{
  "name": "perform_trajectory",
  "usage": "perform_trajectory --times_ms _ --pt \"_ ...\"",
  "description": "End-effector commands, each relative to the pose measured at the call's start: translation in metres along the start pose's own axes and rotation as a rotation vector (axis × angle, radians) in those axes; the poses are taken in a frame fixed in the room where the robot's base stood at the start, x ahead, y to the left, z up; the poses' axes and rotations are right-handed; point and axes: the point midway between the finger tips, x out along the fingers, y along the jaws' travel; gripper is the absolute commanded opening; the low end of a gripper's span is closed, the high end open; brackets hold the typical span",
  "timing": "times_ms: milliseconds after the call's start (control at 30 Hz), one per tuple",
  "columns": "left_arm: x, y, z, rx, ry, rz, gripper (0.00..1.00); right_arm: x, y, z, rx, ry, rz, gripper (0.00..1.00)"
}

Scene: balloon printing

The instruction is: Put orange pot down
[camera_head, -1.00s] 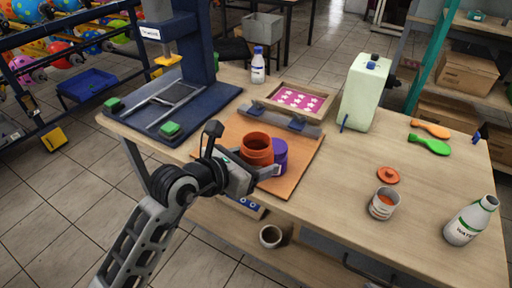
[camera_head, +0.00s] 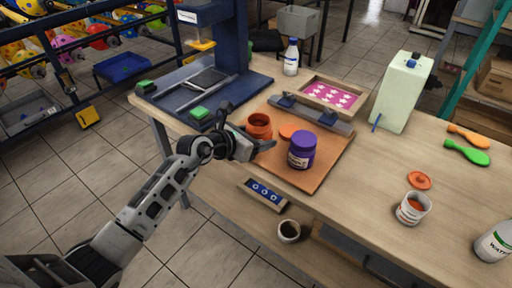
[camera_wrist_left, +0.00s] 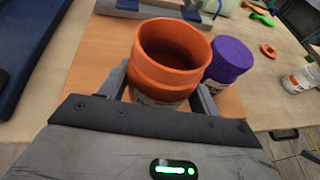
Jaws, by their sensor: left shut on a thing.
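The open, empty-looking orange pot (camera_head: 258,127) is upright over the left part of the orange-brown board (camera_head: 316,181). My left gripper (camera_head: 262,144) is shut on the pot. The left wrist view shows the pot (camera_wrist_left: 170,52) with a finger of my left gripper (camera_wrist_left: 163,95) on each side. The pot's base is hidden, so I cannot tell whether it touches the board. A purple-lidded jar (camera_head: 301,152) stands on the board to the right of the pot, and it also shows in the left wrist view (camera_wrist_left: 231,60). My right gripper is out of view.
A blue press (camera_head: 205,95) stands behind the pot to the left. A framed pink screen (camera_head: 332,95) lies behind the board. A flat orange disc (camera_head: 289,131) is partly behind the purple jar. A white cup (camera_head: 412,209) stands to the right. The front of the board is clear.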

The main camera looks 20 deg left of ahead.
Motion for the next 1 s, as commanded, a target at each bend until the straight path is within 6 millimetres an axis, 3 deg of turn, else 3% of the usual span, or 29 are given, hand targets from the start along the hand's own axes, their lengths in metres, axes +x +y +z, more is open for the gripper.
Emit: perform_trajectory --times_ms 300,667,700,767,1000 --pt "0.015 0.006 -0.032 -0.001 -0.002 0.001 0.35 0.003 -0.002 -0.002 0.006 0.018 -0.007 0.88" --pt "0.017 0.006 -0.035 0.001 -0.002 0.001 0.35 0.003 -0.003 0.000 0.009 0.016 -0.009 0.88" --pt "0.017 0.006 -0.036 0.000 0.000 0.001 0.68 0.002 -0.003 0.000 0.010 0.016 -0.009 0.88" --pt "0.017 0.006 -0.035 0.000 0.000 0.001 0.84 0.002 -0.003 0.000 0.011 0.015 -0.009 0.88" --pt "0.017 0.006 -0.035 0.000 0.000 0.001 0.84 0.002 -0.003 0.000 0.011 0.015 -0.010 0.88"
